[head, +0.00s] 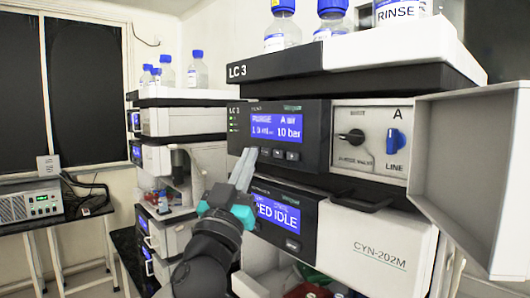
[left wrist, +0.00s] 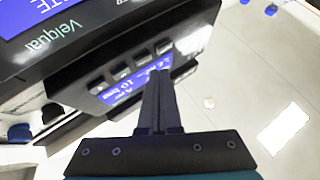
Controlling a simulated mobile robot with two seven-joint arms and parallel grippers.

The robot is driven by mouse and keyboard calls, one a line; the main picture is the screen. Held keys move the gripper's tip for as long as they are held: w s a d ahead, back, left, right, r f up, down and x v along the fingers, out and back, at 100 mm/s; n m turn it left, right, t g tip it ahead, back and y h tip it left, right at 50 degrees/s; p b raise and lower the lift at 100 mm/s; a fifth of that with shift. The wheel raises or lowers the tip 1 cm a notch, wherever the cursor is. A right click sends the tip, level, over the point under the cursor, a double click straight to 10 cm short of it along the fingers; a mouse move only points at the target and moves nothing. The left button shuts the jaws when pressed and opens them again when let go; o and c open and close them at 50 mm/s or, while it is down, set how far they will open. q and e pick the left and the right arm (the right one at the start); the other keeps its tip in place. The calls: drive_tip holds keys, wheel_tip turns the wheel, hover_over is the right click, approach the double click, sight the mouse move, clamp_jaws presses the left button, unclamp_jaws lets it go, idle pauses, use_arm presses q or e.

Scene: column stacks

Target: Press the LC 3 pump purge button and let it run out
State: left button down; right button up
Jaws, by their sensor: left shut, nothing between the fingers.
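In the left wrist view the shut fingers (left wrist: 159,75) reach up to the button row (left wrist: 131,65). I cannot tell whether they touch a button. My right gripper is out of view.
A black knob (head: 354,137) and blue LINE valve (head: 396,140) sit right of the display. An open grey door (head: 470,170) juts out at right. A lower module shows IDLE (head: 285,214). Bottles (head: 283,28) stand on top. Another stack (head: 178,98) is behind left.

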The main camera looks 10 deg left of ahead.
use_arm(q)
drive_tip(key=s+a, duration=0.1)
drive_tip(key=s, duration=0.1)
drive_tip(key=s+a, duration=0.1)
drive_tip(key=a, duration=0.1)
drive_tip(key=shift+s, duration=0.4)
